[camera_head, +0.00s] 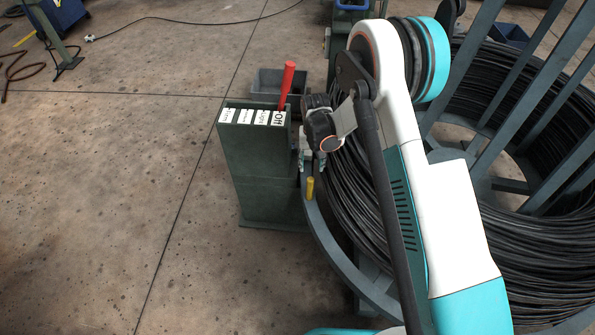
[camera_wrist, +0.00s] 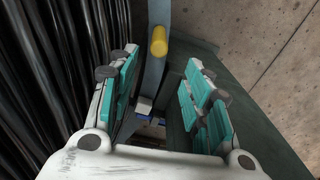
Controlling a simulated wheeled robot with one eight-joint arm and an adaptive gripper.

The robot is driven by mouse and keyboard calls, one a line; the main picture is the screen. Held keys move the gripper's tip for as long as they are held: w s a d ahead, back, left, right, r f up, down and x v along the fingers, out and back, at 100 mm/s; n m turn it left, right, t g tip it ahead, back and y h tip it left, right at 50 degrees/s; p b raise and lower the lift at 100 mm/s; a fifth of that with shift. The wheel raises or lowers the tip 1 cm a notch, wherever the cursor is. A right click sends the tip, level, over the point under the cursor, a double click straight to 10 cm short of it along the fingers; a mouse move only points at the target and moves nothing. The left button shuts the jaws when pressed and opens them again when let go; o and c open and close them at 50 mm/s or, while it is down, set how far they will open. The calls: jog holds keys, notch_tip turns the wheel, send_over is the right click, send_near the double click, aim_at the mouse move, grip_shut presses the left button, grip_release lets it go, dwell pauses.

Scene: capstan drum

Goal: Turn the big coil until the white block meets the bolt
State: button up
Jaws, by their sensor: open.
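The big coil (camera_head: 358,190) of black wire sits on a blue-grey drum frame (camera_head: 335,250) at the right of the head view. The coil also fills the left of the wrist view (camera_wrist: 40,60). A short yellow peg (camera_head: 310,188), perhaps the bolt, stands upright on the drum's rim; it shows beyond my fingers in the wrist view (camera_wrist: 159,41). My gripper (camera_head: 311,166) is open above the rim, near the peg. In the wrist view (camera_wrist: 162,78) the rim runs between my fingers. A small pale patch (camera_wrist: 145,105) between them may be the white block; I cannot tell.
A dark green control box (camera_head: 262,170) with white labels and a red lever (camera_head: 287,85) stands close left of my gripper. A grey bin (camera_head: 268,82) is behind it. The drum's slanted bars (camera_head: 475,80) rise at right. Open concrete floor lies left.

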aim_at(310, 179)
notch_tip(310, 179, down, 13)
jog(key=b, duration=0.5)
jog(key=shift+f, duration=0.1)
jog(key=shift+c, duration=0.6)
grip_shut()
